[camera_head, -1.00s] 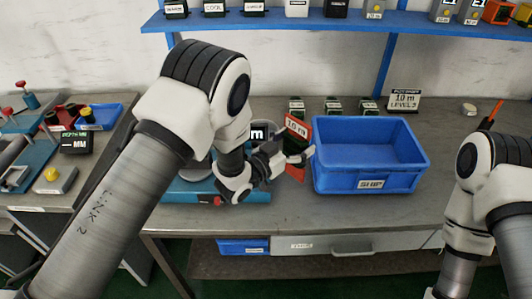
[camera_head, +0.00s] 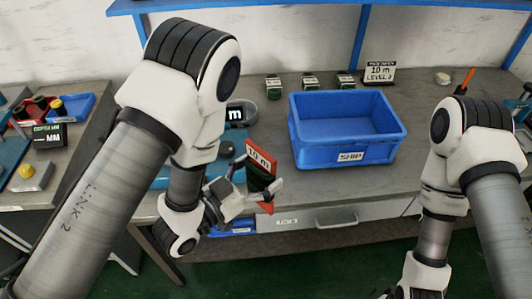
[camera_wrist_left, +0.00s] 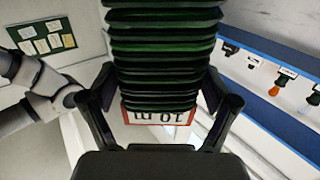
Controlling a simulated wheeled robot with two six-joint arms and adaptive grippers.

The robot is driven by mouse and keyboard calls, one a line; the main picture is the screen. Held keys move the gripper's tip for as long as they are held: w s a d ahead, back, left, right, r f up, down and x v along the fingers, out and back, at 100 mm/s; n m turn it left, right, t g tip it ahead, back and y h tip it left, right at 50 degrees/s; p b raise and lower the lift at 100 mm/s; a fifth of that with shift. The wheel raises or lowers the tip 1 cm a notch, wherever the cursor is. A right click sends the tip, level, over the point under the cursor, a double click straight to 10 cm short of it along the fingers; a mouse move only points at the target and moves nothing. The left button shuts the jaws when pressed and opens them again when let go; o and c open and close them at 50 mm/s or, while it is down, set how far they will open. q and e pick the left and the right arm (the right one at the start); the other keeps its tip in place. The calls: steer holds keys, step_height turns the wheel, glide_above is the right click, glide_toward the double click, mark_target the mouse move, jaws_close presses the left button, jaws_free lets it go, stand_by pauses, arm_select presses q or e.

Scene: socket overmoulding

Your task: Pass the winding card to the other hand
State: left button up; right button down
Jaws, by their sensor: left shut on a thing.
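The winding card (camera_head: 262,156) is red with a white "10 m" label and dark green cord wound around its middle. My left gripper (camera_head: 262,190) is shut on it and holds it tilted near the bench's front edge. In the left wrist view the green windings of the card (camera_wrist_left: 165,45) fill the middle between the two fingers (camera_wrist_left: 160,105), with the label upside down below them. My right arm comes in from the right in the head view. Its wrist is low at the bottom edge and its gripper fingers are out of frame.
A blue bin (camera_head: 345,154) labelled "SHIP" stands on the bench, right of the card. Several small dark green items (camera_head: 310,82) and a "10 m" sign (camera_head: 380,72) stand behind it.

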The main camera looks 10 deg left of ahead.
arm_select(q)
steer(key=w+d+f+m+g+h, duration=0.1)
steer(key=w+f+m+g+h, duration=0.2)
steer(key=m+g, duration=0.6)
step_height(320, 180, down, 2)
steer(key=g+h, duration=0.3)
steer(key=shift+f, duration=0.15)
